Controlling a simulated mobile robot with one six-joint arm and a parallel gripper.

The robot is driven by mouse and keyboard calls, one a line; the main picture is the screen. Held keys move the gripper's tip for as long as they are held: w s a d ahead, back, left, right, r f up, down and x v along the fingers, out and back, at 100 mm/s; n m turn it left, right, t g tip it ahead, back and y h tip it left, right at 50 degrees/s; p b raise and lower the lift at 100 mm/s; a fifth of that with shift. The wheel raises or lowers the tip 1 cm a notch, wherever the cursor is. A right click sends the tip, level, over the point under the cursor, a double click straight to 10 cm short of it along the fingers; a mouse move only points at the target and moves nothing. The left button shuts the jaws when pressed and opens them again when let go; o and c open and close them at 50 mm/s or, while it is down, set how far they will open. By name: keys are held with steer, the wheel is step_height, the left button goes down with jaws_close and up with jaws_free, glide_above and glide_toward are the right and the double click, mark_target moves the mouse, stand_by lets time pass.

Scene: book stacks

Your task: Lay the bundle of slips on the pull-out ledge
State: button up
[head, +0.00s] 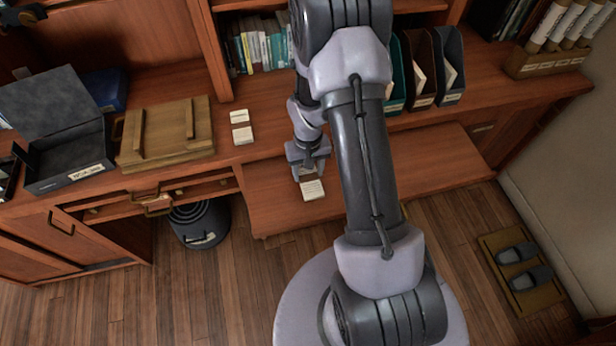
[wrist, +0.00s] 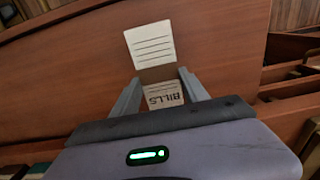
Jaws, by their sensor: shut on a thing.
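The bundle of slips (head: 313,190) is white with ruled lines. In the wrist view the bundle (wrist: 150,44) has a brown band across it, and its near part reads "BILLS" between the fingers. My gripper (head: 308,168) points down and is shut on the bundle's near part; the far part sticks out past the fingertips (wrist: 159,76). Both are over the left part of the pull-out ledge (head: 274,213), a bare reddish wood board below the desk top. I cannot tell whether the bundle touches the ledge. My arm hides part of the ledge.
Two small white slip pieces (head: 242,135) lie on the desk to the left. Further left are a wooden board (head: 166,132) and an open dark box (head: 66,150). Upright file holders (head: 449,66) stand at the back right. The ledge's right part (head: 440,165) is clear.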

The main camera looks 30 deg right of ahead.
steer(key=shift+f+b, duration=0.5)
steer(key=shift+f, duration=0.9)
steer(key=o, duration=1.4)
step_height(320, 180, up, 12)
steer(key=p, duration=0.5)
step_height(320, 180, up, 12)
steer(key=t, duration=0.2)
glide_above(308, 175)
steer(key=a, duration=0.4)
steer(key=s+a+r+t, duration=0.1)
steer(key=s+a+r, duration=0.3)
steer(key=s+r, duration=0.1)
steer(key=s+a+r+t+y, duration=0.1)
steer(key=s+a+r, duration=0.3)
steer(key=s+r, duration=0.2)
steer(key=s+a+r+m+t+y, duration=0.1)
steer(key=s+a+r, duration=0.3)
steer(key=s+r, duration=0.1)
steer(key=shift+s+r+t, duration=0.2)
steer(key=shift+r+t, duration=0.1)
steer(key=shift+t, duration=0.1)
